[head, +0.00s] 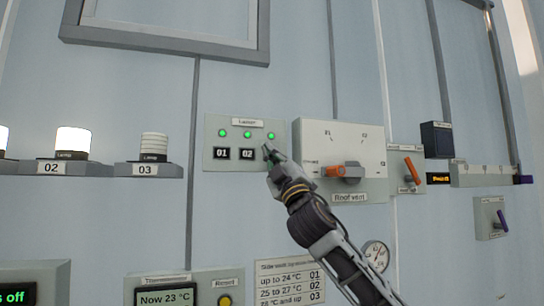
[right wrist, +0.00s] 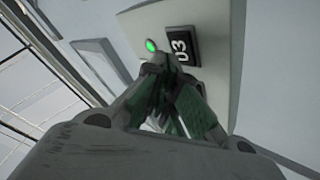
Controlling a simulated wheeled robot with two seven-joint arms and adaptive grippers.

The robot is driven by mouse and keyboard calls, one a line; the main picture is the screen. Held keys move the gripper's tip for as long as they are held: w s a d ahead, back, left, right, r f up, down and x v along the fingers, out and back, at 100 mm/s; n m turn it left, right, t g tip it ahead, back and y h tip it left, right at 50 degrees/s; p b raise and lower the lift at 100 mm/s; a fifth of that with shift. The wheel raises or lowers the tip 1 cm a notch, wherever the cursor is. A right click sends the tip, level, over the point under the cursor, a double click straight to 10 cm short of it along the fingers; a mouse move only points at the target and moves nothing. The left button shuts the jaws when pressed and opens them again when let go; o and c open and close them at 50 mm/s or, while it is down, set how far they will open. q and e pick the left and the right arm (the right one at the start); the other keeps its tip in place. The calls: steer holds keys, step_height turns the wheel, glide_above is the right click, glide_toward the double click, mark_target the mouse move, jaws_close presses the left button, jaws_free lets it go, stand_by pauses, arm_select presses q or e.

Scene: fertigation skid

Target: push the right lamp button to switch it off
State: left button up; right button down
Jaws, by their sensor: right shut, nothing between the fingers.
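The lamp panel (head: 234,168) is a light box on the wall with three lit green indicators and a row of black buttons. Button 01 (head: 222,153) and button 02 (head: 247,154) show in the head view; my right gripper (head: 269,152) covers the place to their right. In the right wrist view, button 03 (right wrist: 179,47) and a lit green indicator (right wrist: 151,45) show just beyond the shut, empty fingertips (right wrist: 165,66). I cannot tell whether the tips touch the panel. Lamp 02 (head: 72,141) glows; lamp 03 (head: 154,146) looks unlit. My left gripper is not in view.
Right of the panel is the roof vent box (head: 344,137) with an orange-handled knob (head: 341,171), close to my gripper. A round gauge (head: 376,256) is below it. A thermometer display (head: 166,297) and a temperature chart (head: 289,281) are lower on the wall.

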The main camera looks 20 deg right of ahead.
steer(key=shift+w, duration=0.5)
stand_by(1.1)
steer(key=shift+s, duration=0.5)
steer(key=shift+s, duration=0.1)
stand_by(0.4)
steer(key=shift+s+d, duration=0.1)
steer(key=shift+s, duration=2.85)
